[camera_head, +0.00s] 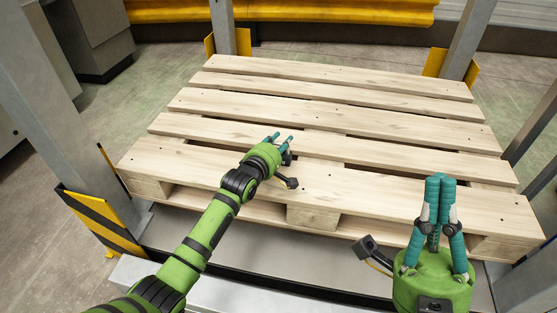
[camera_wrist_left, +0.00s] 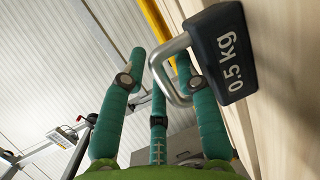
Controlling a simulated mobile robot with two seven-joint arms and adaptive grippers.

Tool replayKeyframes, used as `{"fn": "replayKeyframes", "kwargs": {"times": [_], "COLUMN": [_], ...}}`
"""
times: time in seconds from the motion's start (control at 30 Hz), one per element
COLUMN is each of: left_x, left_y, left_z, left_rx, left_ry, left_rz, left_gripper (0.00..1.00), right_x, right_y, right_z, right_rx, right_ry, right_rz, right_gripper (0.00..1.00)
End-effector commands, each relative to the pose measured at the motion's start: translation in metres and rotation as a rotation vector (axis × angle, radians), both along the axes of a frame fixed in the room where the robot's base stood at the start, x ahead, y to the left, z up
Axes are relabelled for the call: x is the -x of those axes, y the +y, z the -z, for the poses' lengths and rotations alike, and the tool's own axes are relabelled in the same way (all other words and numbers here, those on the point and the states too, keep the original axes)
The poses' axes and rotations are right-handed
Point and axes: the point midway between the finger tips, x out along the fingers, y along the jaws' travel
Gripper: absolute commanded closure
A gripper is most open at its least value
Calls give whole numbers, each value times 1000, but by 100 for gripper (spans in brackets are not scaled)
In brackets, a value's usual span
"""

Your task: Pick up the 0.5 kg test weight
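The 0.5 kg test weight (camera_wrist_left: 222,52) is a dark block with white lettering and a grey loop handle, at the upper right of the left wrist view, against the pale wood. My left gripper (camera_wrist_left: 160,58) has its teal fingers spread. The handle reaches in between them and overlaps the right finger; I cannot tell whether they touch. In the head view my left gripper (camera_head: 280,137) is low over the middle of the pallet (camera_head: 330,119), and the weight is not clearly seen there. My right gripper (camera_head: 440,180) points up at the front right, fingers together and empty.
Grey posts (camera_head: 466,40) with yellow guards stand around the pallet. A yellow rail (camera_head: 300,11) runs behind it. A black-and-yellow striped guard (camera_head: 100,222) is at the front left. The slats have open gaps between them, and their tops look otherwise clear.

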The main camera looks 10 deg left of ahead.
Motion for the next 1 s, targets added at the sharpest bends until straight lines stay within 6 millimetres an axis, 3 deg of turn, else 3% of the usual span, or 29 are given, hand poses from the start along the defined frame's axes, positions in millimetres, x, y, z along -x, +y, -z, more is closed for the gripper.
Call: {"fn": "replayKeyframes", "kwargs": {"times": [0.13,0.17,0.23,0.73,1.0], "left_x": [0,0,0,0,0], "left_y": [0,0,0,0,-1], "left_z": [0,0,0,-10,-51], "left_rx": [0,0,0,1,5], "left_ry": [1,1,1,-7,-10], "left_rz": [0,0,1,0,0], "left_gripper": [68,72,100,100,100], "right_x": [0,0,0,-2,-11], "right_y": [0,0,0,1,18], "right_z": [-1,-1,-1,-4,-10], "right_rx": [0,0,0,7,86], "right_ry": [0,0,1,9,150], "right_rz": [0,0,0,3,-5], "right_gripper": [100,100,100,100,100]}}
